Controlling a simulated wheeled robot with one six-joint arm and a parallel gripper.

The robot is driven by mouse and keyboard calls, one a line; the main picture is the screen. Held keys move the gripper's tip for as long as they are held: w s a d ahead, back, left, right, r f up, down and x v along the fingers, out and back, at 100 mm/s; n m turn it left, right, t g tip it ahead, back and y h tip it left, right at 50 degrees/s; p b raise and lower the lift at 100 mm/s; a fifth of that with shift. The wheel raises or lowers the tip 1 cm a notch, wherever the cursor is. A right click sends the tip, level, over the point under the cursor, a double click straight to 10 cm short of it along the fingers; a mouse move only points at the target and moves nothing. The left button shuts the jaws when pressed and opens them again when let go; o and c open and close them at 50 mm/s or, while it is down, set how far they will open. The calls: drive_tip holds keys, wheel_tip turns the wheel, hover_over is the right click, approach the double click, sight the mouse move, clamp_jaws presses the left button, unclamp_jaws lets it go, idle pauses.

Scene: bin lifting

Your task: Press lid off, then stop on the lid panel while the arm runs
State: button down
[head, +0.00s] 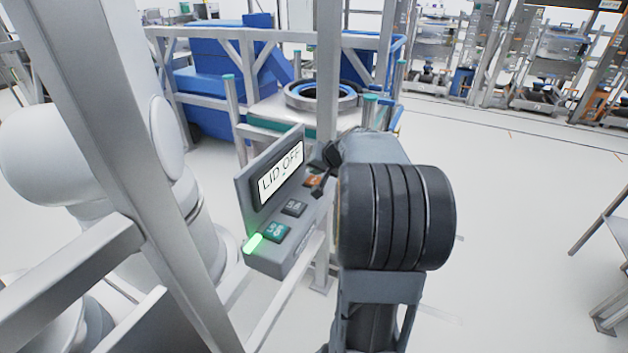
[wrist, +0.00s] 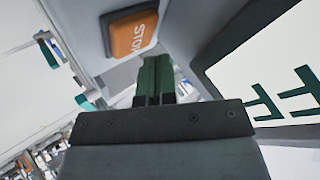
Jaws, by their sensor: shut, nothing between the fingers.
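The lid panel (head: 282,258) is a grey box on the frame. Its screen (head: 281,172) reads "LID OFF", and part of that lettering shows large in the wrist view (wrist: 290,100). A green light (head: 253,243) glows at its near end, beside a green button (head: 277,231). A grey button (head: 294,207) sits in the middle. An orange button (head: 313,181) is partly hidden by my gripper (head: 322,185). In the wrist view the orange button (wrist: 133,35) reads "STOP". My shut, empty gripper (wrist: 156,75) points close beside it; I cannot tell whether it touches.
A metal post (head: 110,130) and rails stand left of the panel, with a white robot arm (head: 60,150) behind them. A round ringed opening (head: 322,93) and a blue bin (head: 215,75) are beyond.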

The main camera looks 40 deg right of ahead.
sight(315, 180)
drive_tip(key=shift+f+b, duration=0.95)
drive_tip(key=shift+b, duration=0.4)
idle(1.0)
drive_tip(key=shift+r, duration=0.2)
drive_tip(key=shift+r+p, duration=0.55)
drive_tip(key=shift+r, duration=0.2)
drive_tip(key=shift+r, duration=0.1)
drive_tip(key=shift+r+p, duration=1.65)
drive_tip(key=shift+r, duration=0.8)
drive_tip(key=shift+a+f, duration=0.1)
